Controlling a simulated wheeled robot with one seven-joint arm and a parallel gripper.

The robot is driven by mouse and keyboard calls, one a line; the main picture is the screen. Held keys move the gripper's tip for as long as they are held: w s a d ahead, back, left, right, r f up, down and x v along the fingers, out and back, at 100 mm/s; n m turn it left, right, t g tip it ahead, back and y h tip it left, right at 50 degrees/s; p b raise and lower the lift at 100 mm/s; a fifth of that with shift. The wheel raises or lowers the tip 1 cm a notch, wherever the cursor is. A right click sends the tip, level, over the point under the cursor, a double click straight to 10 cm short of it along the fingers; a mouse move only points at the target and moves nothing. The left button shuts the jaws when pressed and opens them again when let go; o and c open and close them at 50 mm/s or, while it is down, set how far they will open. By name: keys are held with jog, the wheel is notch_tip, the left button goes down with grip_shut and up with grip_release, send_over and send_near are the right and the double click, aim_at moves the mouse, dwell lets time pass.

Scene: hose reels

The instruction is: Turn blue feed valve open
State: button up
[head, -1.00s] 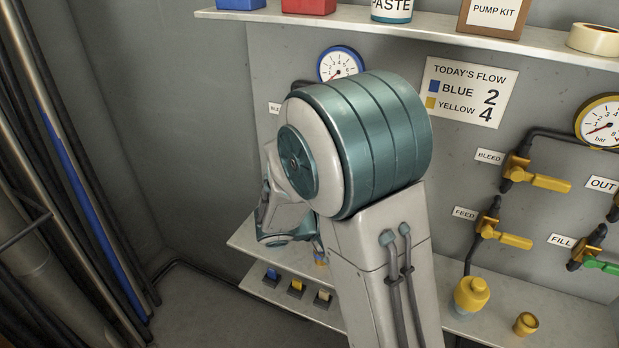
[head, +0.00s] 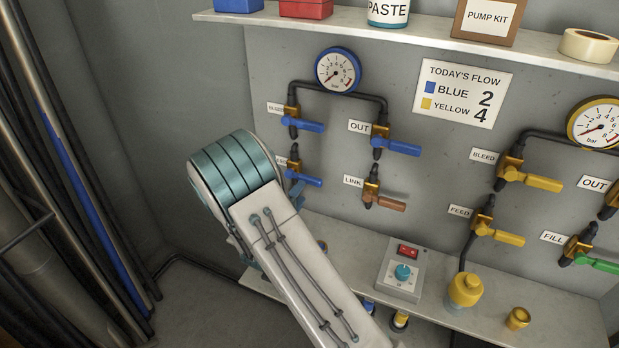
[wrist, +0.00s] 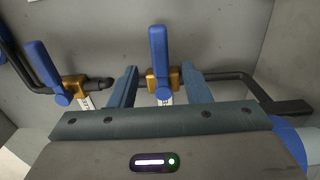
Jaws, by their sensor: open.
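The blue feed valve (head: 305,180) is on the wall panel in the head view, lower left of the blue group. Its blue lever points right, and my arm partly hides its body and label. In the wrist view, which is turned sideways, the feed valve's lever (wrist: 159,52) points up from a brass body. My gripper (wrist: 159,80) is open, with one finger on each side of this valve in the picture. I cannot tell whether the lever is between the fingertips or just beyond them. No contact is visible.
The blue bleed valve (head: 308,126) is just above; it also shows left of my gripper in the wrist view (wrist: 45,70). The out valve (head: 402,147) and brown-handled link valve (head: 385,202) are to the right. A switch box (head: 402,275) stands on the lower shelf.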

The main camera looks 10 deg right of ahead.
aim_at(308, 182)
jog(key=p+x, duration=0.1)
jog(key=x, duration=0.6)
jog(key=shift+w+d, duration=0.2)
jog(key=shift+w, duration=0.05)
grip_shut()
